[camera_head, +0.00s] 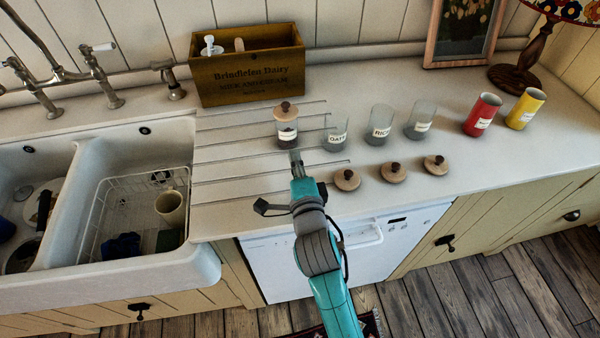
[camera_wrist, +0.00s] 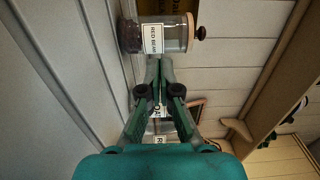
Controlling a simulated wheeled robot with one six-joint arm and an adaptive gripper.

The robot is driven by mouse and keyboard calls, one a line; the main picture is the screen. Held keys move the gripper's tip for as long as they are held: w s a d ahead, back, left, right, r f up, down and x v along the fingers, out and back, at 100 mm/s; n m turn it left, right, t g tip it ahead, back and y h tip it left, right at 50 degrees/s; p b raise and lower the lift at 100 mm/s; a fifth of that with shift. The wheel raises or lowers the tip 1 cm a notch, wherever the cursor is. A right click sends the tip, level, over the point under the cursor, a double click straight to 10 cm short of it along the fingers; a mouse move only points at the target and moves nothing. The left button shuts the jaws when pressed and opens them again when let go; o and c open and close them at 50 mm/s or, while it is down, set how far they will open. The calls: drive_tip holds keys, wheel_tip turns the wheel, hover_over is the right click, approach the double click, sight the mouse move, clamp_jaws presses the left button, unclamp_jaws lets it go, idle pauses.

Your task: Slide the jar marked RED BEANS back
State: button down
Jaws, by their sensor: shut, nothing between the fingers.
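The jar marked RED BEANS (camera_head: 287,133) stands upright on the grooved part of the counter, with its round wooden lid on and dark beans in the bottom. It shows sideways at the top of the wrist view (camera_wrist: 174,38), its label facing my gripper. My gripper (camera_head: 295,155) is shut and empty, just in front of the jar and low near the counter. Its closed fingertips (camera_wrist: 160,60) point at the jar's front; I cannot tell whether they touch it.
A wooden crate (camera_head: 250,77) stands behind the jar. To the right are an OATS jar (camera_head: 336,132), a RICE jar (camera_head: 380,125) and another open jar (camera_head: 420,121); wooden lids (camera_head: 393,173) lie in front. A sink (camera_head: 125,185) is left. Red (camera_head: 482,115) and yellow (camera_head: 525,108) canisters stand further right.

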sight(289, 133)
drive_tip(key=shift+x, duration=3.05)
drive_tip(key=shift+a, duration=0.1)
drive_tip(key=shift+x, duration=1.75)
drive_tip(key=shift+s, duration=0.1)
